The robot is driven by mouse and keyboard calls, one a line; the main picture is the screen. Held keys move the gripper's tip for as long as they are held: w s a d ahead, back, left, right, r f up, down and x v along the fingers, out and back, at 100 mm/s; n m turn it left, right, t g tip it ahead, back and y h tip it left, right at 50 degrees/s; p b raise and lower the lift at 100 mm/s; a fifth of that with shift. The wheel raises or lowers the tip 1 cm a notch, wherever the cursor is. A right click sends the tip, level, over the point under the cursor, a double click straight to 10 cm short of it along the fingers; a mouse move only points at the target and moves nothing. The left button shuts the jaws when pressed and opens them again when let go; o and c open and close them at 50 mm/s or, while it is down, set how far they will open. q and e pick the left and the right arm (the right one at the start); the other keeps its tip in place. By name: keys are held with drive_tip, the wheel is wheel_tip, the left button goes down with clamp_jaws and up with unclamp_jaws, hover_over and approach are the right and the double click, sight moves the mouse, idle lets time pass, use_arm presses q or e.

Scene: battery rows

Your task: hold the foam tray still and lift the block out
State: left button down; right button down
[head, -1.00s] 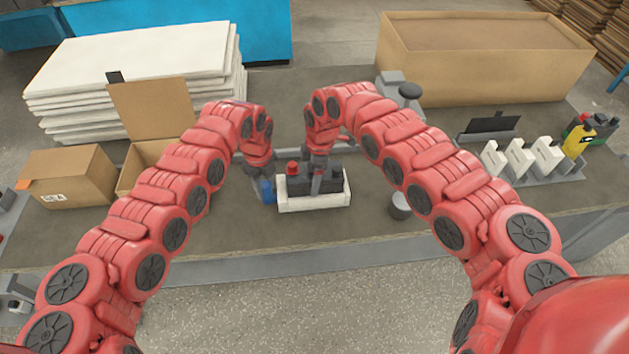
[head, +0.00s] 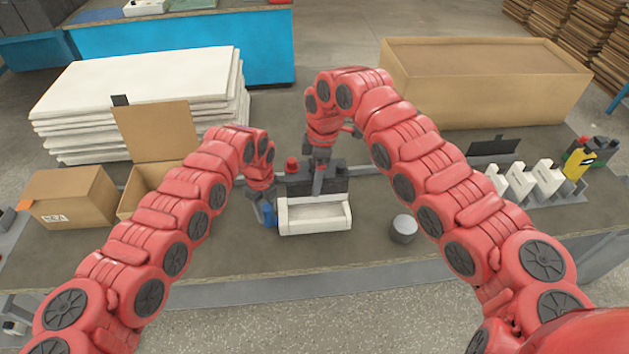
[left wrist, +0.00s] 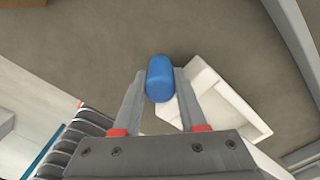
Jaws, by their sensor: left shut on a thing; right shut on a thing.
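The white foam tray (head: 315,229) sits on the table, its recess empty in the head view. The dark grey block (head: 335,182), with a red knob at its left, is raised above the tray's back. My right gripper (head: 318,182) is shut on the block from above. My left gripper (head: 264,204) is at the tray's left end, shut on a small blue piece (head: 269,214). In the left wrist view the blue piece (left wrist: 160,78) is between the fingertips, and the tray (left wrist: 228,110) lies beside the right finger; contact with it is unclear.
A grey round can (head: 403,229) stands right of the tray. An open cardboard box (head: 150,178) and a closed one (head: 68,198) are left. White sheets (head: 140,90) and a large carton (head: 485,85) stand behind. White parts are racked at right.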

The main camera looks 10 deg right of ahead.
drive_tip(key=shift+r, duration=0.1)
use_arm(q)
drive_tip(key=shift+c, duration=1.9)
unclamp_jaws()
use_arm(e)
drive_tip(key=shift+w, duration=0.1)
use_arm(q)
wheel_tip(320, 180, up, 12)
drive_tip(key=shift+f, duration=0.1)
